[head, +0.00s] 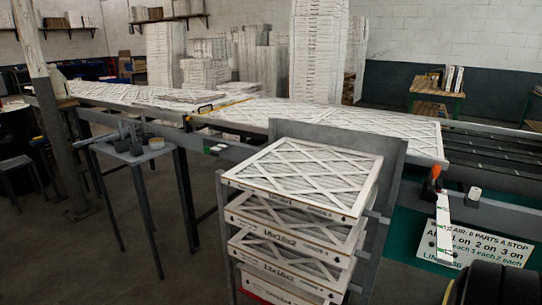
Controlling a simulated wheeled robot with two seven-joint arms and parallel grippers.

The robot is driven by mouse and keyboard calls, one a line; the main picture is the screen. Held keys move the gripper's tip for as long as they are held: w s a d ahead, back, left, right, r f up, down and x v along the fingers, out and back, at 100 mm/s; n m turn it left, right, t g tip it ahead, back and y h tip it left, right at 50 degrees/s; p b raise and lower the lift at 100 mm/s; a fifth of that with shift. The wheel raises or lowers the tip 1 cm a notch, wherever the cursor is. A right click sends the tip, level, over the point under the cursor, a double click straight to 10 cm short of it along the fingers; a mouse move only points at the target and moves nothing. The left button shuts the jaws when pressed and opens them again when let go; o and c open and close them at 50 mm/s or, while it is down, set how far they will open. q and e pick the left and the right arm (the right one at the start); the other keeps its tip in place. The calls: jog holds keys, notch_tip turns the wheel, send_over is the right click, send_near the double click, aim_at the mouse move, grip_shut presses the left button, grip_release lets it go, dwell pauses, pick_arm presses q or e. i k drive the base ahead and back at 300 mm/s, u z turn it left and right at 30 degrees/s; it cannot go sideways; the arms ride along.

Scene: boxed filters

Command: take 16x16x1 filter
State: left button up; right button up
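A stack of white cardboard-framed filters sits in a grey rack at the centre front. The top filter (303,172) lies flat with its lattice face up; the print on its front edge is too small to read. The second filter (290,228) bears a label that looks like 18x18x2. The third filter (280,262) has a similar label that I cannot read surely. A lower box (276,291) with a red edge shows partly at the bottom. No label clearly reads 16x16x1.
A long conveyor table (440,161) with flat filters runs behind the rack (392,150). A small metal table (140,152) stands at left. A sign (475,243) and an orange-handled tool (434,177) are at right. Tall white stacks (318,50) stand behind. Floor at front left is clear.

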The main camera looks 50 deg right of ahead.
aim_at(334, 183)
jog(key=i, duration=2.3)
jog(key=z, duration=3.2)
